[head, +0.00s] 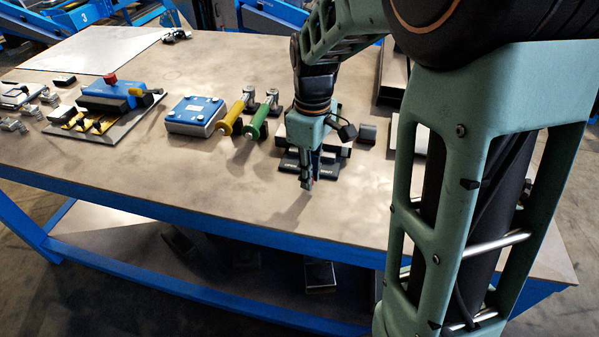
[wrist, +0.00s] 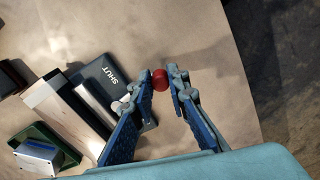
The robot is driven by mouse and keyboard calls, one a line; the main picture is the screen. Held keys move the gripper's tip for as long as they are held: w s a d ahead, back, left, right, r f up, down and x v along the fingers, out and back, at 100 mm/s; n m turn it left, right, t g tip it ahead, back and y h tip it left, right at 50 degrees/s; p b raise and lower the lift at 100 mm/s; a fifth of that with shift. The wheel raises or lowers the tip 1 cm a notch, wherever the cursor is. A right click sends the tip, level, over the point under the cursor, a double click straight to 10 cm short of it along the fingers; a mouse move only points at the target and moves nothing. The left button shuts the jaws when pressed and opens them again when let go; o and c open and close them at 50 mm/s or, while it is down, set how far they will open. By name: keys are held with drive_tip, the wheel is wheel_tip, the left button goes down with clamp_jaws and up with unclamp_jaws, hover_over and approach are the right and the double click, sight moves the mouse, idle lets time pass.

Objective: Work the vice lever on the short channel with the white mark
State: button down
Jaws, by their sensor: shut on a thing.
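My gripper (head: 306,184) reaches down near the front edge of the table. In the wrist view my gripper (wrist: 156,88) has its blue fingers on either side of a small red knob (wrist: 160,79) and is shut on it. A dark plate (wrist: 113,72) lettered SHUT lies just left of the knob. Beside it are a metal bar (wrist: 95,103) and a longer pale-topped block (wrist: 58,108), which look like the vice and channel. The lever's shaft is hidden, and I cannot make out a white mark. In the head view my gripper partly covers the dark plates (head: 326,172).
A green tray with a metal block (wrist: 38,153) lies beyond the pale-topped block. Yellow-handled (head: 232,118) and green-handled (head: 257,120) tools, a blue-topped box (head: 196,114) and a blue fixture (head: 112,96) stand to the left. The table front is clear.

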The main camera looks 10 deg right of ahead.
drive_tip(key=d+n, duration=0.3)
drive_tip(key=n, duration=0.1)
drive_tip(key=shift+w+d, duration=0.1)
drive_tip(key=shift+d, duration=0.2)
drive_tip(key=shift+w+d+n+p, duration=0.25)
drive_tip(key=shift+d+n, duration=0.35)
drive_tip(key=shift+n, duration=0.4)
drive_tip(key=shift+w+d+n+p, duration=0.25)
drive_tip(key=shift+d+n, duration=0.3)
drive_tip(key=shift+n, duration=0.45)
drive_tip(key=c, duration=1.8)
unclamp_jaws()
drive_tip(key=shift+c, duration=0.2)
drive_tip(key=shift+r, duration=0.15)
wheel_tip(320, 180, up, 12)
drive_tip(key=shift+d, duration=0.1)
